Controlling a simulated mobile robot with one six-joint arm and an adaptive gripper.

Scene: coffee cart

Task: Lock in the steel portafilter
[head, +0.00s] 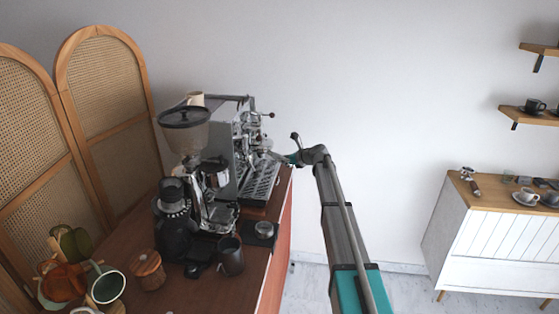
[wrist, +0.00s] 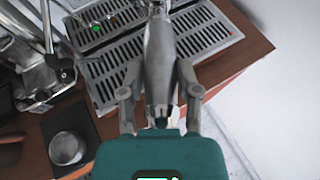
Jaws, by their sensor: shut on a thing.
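My gripper (wrist: 158,88) is shut on the grey metal handle of the steel portafilter (wrist: 159,45) in the wrist view. The handle points up the picture, above the slotted drip tray (wrist: 205,30). The portafilter's head is at the top edge and mostly cut off. In the head view my gripper (head: 291,158) is at the right side of the espresso machine (head: 228,150), near its front. The portafilter is too small there to make out clearly. Whether it touches the machine's group cannot be told.
A grinder (head: 190,150) stands in front of the machine. A small metal cup (wrist: 66,147) sits on a dark mat (wrist: 88,122). A dark pitcher (head: 231,256) and a wooden-lidded jar (head: 147,271) are nearer. Another portafilter-like item (head: 469,177) lies on the white cabinet at right.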

